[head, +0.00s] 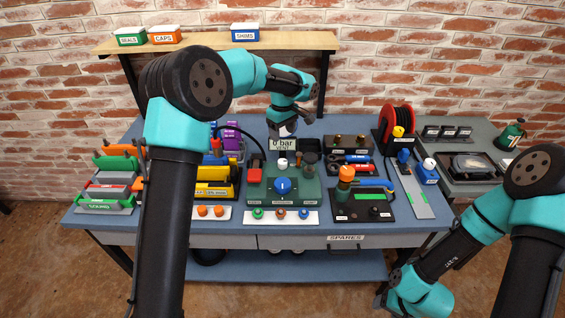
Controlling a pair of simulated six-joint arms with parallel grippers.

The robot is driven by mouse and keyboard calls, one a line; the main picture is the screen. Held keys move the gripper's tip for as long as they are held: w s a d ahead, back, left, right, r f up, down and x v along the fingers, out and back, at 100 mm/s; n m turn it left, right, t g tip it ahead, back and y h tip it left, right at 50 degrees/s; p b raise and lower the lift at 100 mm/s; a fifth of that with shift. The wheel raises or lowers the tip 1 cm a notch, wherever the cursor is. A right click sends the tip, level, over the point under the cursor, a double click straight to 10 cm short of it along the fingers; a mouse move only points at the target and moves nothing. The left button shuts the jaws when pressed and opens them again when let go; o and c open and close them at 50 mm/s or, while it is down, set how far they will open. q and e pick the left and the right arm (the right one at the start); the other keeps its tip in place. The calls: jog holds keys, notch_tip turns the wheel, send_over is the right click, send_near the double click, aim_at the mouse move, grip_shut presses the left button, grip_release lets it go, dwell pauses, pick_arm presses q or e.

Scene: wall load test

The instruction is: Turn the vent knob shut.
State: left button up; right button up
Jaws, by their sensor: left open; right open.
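A green test block (311,190) stands in the middle of the blue bench. A sign (283,144) reading "0 bar" and "VENT" stands at its back. A small white-topped part (283,162) sits just under the sign, and a large blue round knob (283,186) is at the block's front. I cannot tell for sure which is the vent knob or how far it is turned. My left gripper (283,129) points down just behind and above the sign, open and apart from the knobs. My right arm is bent at the lower right; its fingertips are not visible.
A red part (254,176) and a dark cylinder (310,148) flank the block. Yellow holders (214,182) stand left, a black plate (362,205) with an orange-capped fitting right. A red hose reel (396,125) is further right.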

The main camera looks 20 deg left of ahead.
aim_at(282, 161)
pick_arm(q)
notch_tip(282, 161, down, 14)
dwell(0.5)
jog(key=shift+c, duration=0.3)
jog(key=c, duration=0.9)
jog(key=shift+o, duration=0.2)
